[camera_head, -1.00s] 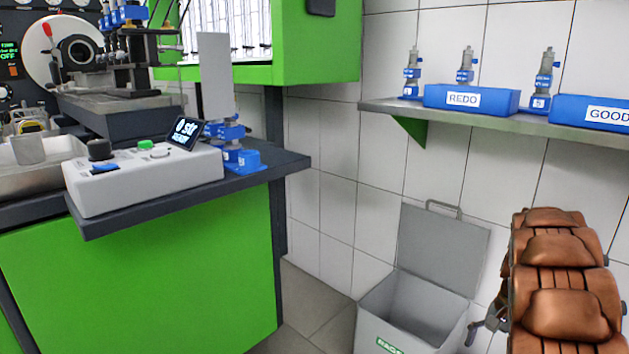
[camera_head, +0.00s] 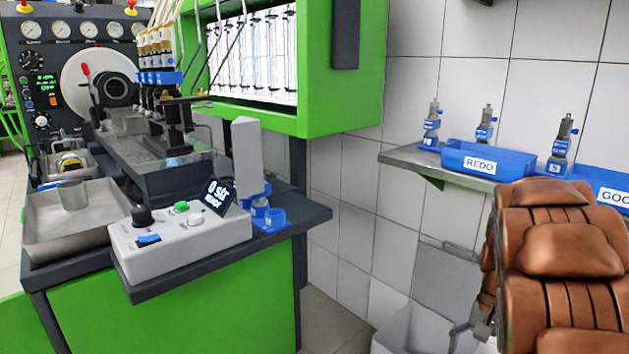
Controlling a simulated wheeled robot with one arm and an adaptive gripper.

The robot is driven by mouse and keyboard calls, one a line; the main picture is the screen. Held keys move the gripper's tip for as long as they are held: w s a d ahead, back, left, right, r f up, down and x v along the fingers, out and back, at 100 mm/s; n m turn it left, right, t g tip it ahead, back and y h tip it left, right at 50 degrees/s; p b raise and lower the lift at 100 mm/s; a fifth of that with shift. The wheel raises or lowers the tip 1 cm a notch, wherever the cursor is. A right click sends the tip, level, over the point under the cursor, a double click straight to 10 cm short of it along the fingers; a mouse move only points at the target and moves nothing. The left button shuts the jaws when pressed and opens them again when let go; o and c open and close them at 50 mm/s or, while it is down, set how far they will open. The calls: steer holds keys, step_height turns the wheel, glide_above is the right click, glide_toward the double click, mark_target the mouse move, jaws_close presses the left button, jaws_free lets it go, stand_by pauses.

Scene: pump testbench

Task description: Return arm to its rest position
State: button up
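My brown padded arm (camera_head: 560,265) is at the right edge of the head view. Grey metal parts that look like my gripper (camera_head: 468,332) stick out from behind its lower left side. The arm hides most of them, so I cannot tell whether the fingers are open or shut. No object shows in the visible part. These parts appear in front of the grey waste bin (camera_head: 405,332) and clear of the bench.
A shelf (camera_head: 405,157) holds a blue REDO tray (camera_head: 488,162), a GOOD tray (camera_head: 612,196) partly behind my arm, and several injectors. At left, the green bench (camera_head: 180,325) carries a control box (camera_head: 180,240), a blue holder (camera_head: 268,218) and a metal tray (camera_head: 65,222).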

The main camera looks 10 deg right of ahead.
steer(key=s+a+r+n+p, duration=0.3)
steer(key=s+a+r+p, duration=0.3)
steer(key=r+p, duration=0.3)
steer(key=s+a+r+n+h+p, duration=0.1)
steer(key=s+a+r+n+p, duration=0.2)
steer(key=s+a+r+p, duration=0.4)
steer(key=s+a+r+n+p, duration=0.3)
steer(key=s+a+r+p, duration=0.4)
steer(key=r+p, duration=0.6)
step_height(320, 180, up, 5)
steer(key=shift+s+a+f, duration=0.1)
steer(key=shift+s+a, duration=0.1)
steer(key=shift+s, duration=0.15)
